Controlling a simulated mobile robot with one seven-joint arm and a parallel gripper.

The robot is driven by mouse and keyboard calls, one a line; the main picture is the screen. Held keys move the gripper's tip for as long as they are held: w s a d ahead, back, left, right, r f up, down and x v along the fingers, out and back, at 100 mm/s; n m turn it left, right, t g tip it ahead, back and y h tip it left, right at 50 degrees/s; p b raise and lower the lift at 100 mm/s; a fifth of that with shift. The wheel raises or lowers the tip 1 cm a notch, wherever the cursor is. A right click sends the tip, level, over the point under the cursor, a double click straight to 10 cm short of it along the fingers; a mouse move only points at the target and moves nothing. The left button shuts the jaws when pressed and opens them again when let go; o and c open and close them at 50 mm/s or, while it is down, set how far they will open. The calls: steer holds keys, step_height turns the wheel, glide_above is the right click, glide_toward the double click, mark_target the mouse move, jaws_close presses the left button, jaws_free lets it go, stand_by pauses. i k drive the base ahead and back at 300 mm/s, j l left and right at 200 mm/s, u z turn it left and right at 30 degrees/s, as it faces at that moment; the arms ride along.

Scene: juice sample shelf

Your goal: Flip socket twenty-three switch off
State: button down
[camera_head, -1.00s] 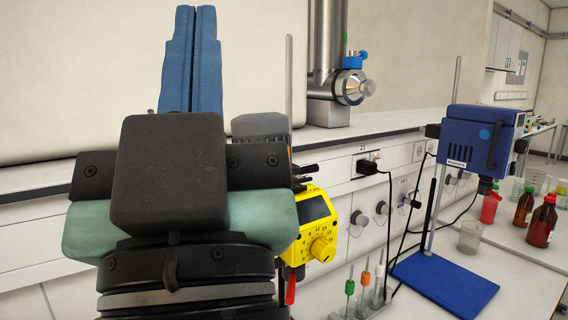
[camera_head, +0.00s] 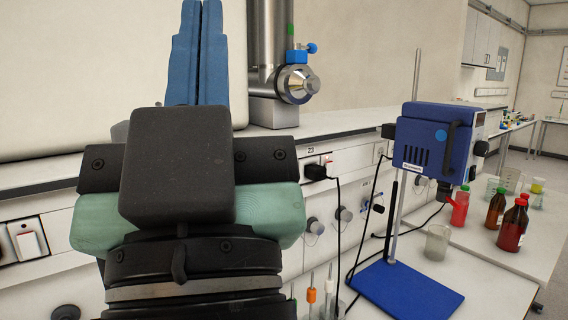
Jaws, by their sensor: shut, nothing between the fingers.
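Socket 23, with its label (camera_head: 310,149), is on the wall panel just right of my arm. A black plug (camera_head: 318,172) sits in it with a cable hanging down. A small switch with a reddish part (camera_head: 328,159) shows just above and right of the plug. It is too small to tell which way it is tipped. My gripper (camera_head: 201,18) has blue fingers pointing up, pressed together and empty. It appears up and left of the socket in the picture, not visibly touching it. My wrist hides part of the panel.
A white rocker switch (camera_head: 28,243) is on the panel at far left. A blue device on a stand (camera_head: 437,140) and several bottles (camera_head: 496,209) occupy the bench at right. A steel pipe fitting (camera_head: 297,84) stands above the ledge. Gas knobs (camera_head: 315,226) line the panel.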

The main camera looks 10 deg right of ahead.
mark_target(329, 165)
steer(key=i+l, duration=0.1)
steer(key=l, duration=0.25)
steer(key=i+l+z, duration=0.1)
steer(key=l, duration=0.3)
steer(key=i+l+z, duration=0.1)
steer(key=l, duration=0.25)
steer(key=i+l, duration=0.25)
steer(key=i+l+z, duration=0.1)
steer(key=l, duration=0.35)
steer(key=i+l, duration=0.2)
steer(key=l, duration=0.15)
steer(key=i, duration=0.5)
steer(key=l+z, duration=0.05)
